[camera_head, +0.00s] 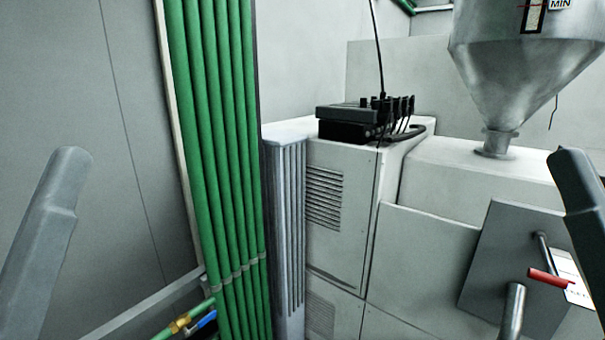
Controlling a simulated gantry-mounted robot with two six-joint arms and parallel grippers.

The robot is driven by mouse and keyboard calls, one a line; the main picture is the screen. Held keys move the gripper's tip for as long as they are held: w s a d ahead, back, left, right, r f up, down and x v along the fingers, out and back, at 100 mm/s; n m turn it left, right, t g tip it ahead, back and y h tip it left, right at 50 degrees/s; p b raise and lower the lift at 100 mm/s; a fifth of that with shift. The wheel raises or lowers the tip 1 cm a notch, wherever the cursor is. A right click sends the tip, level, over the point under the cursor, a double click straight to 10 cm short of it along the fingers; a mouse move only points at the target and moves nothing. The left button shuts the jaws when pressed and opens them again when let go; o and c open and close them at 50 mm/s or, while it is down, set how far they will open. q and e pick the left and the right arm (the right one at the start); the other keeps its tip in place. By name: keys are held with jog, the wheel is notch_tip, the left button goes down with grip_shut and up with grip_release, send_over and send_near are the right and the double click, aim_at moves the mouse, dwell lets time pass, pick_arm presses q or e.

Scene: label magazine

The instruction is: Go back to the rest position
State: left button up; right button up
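Part of my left arm (43,245) rises at the left edge. Part of my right arm (582,215) rises at the right edge. The task names no other object.
Green vertical pipes (222,150) stand left of centre beside a ribbed grey column (285,230). A white machine cabinet (340,235) carries a black device (352,122) with cables. A metal hopper (520,70) stands at upper right. A red handle (548,278) sits at lower right.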

notch_tip(320, 180, up, 26)
jog(key=p, duration=2.3)
jog(key=shift+r, duration=0.15)
